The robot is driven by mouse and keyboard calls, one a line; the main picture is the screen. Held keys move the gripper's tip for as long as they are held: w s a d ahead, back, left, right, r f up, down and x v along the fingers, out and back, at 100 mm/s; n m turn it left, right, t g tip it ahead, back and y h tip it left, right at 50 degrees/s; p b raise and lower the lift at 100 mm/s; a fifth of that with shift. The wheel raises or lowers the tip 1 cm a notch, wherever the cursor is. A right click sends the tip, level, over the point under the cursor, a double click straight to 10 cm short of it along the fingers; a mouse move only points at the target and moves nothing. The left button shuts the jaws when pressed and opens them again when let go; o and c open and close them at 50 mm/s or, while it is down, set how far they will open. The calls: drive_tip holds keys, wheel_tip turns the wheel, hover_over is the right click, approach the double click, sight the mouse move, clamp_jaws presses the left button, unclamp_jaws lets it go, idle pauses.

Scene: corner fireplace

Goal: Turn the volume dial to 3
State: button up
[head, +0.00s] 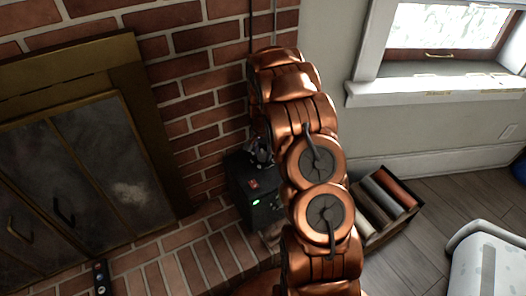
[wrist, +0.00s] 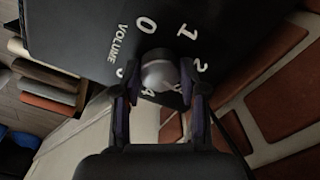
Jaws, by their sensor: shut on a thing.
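The volume dial (wrist: 157,72) is a round silver-grey knob on the face of a black box (wrist: 75,25), seen in the wrist view. White print reads "VOLUME", with 0 and 1 clear above the dial, 2 at its right and other numbers partly covered by my fingers. My gripper (wrist: 160,84) is shut on the dial, one finger on each side. I cannot make out a pointer on the dial. In the head view the black box (head: 262,208) stands by the brick wall, with a green light and a red switch; my arm hides part of it.
A fireplace with dark doors (head: 85,175) and a brass frame is at the left, above a brick hearth (head: 180,262). A small remote-like object (head: 100,278) lies on the hearth. A crate of coloured rolls (head: 368,238) stands right of my arm. A window (head: 450,35) is at upper right.

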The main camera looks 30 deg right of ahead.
sight(263, 154)
drive_tip(key=shift+m, duration=1.2)
drive_tip(key=o, duration=1.1)
drive_tip(key=shift+o, duration=0.2)
drive_tip(key=shift+r, duration=0.1)
wheel_tip(263, 154, up, 12)
